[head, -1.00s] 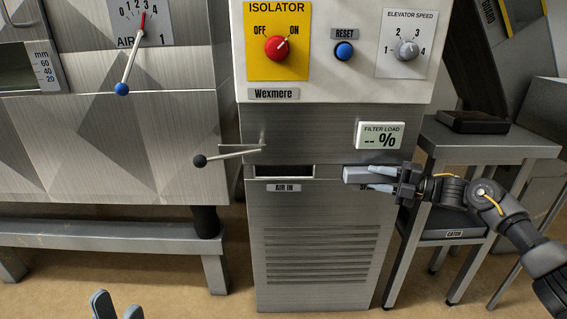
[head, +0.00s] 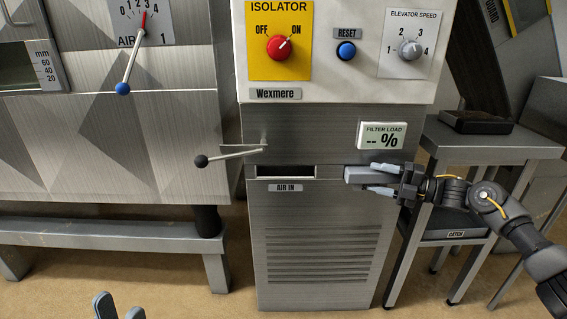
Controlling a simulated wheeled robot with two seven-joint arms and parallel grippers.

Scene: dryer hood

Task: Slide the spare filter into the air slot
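The spare filter (head: 366,175) shows as a grey block at the right of the cabinet front, at the height of the air slot. My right gripper (head: 380,179) is at its right end, one fingertip at its upper edge and one below it. I cannot tell whether the fingers press on it. The label under it is hidden by the lower finger. The air slot (head: 286,171) is a dark, empty-looking opening above the AIR IN label, left of the filter. A lever (head: 230,155) with a black knob sits above left of the slot. My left gripper (head: 119,309) is open and empty at the bottom left edge.
The filter load display (head: 381,135) above the filter reads "-- %". A grey side table (head: 490,145) with a dark tray (head: 476,122) stands right of the cabinet, near my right arm. A metal bench (head: 110,237) stands at the left. The floor before the cabinet is clear.

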